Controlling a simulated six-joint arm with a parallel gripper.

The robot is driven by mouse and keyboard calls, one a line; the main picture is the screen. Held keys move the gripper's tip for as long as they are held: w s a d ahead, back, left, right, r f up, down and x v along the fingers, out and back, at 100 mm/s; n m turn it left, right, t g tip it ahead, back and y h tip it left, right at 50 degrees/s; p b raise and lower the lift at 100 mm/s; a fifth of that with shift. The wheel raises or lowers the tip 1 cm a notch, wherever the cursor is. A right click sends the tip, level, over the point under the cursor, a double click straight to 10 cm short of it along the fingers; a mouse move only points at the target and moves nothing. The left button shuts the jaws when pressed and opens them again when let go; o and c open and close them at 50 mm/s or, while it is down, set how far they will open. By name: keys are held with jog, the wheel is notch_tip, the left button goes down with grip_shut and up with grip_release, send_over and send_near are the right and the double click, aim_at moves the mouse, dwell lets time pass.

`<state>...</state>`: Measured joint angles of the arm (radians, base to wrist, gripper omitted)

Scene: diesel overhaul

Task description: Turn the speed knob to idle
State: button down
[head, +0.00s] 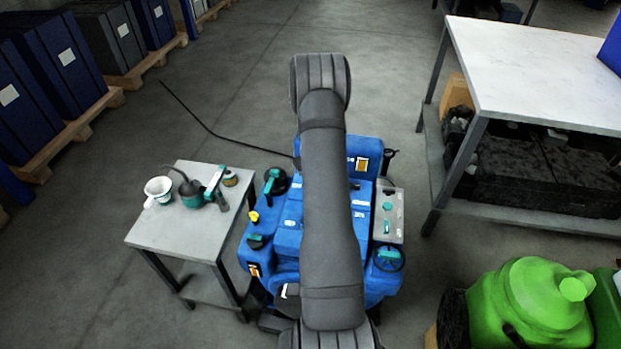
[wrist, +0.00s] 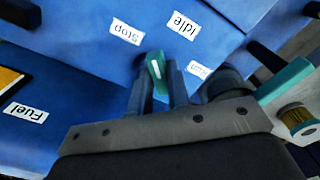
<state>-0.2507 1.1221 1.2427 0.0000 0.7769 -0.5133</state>
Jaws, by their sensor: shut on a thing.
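The teal speed knob (wrist: 155,68), with a pale line along it, is on the blue engine panel in the wrist view. My gripper (wrist: 160,80) is shut on it, one dark finger on each side. The knob's free end points up in the picture, between the "Stop" label (wrist: 126,31) on the left and the "Idle" label (wrist: 185,26) on the right. A third label, partly hidden (wrist: 199,70), is right of the fingers. In the head view my arm covers the gripper and the knob over the blue engine (head: 368,285).
A "Fuel" label (wrist: 26,112) is at the left in the wrist view. A teal handle (wrist: 285,80) and a filter-like part (wrist: 301,121) are close on the right. A small side table (head: 150,232) with parts stands left of the engine; a workbench (head: 540,75) stands right.

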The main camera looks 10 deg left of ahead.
jog(key=shift+m, duration=0.3)
jog(key=m, duration=0.4)
jog(key=shift+m, duration=0.4)
jog(key=m, duration=0.3)
jog(key=c, duration=1.4)
grip_release()
jog(key=shift+o, duration=0.2)
jog(key=shift+r, duration=0.15)
jog(key=shift+r, duration=2.6)
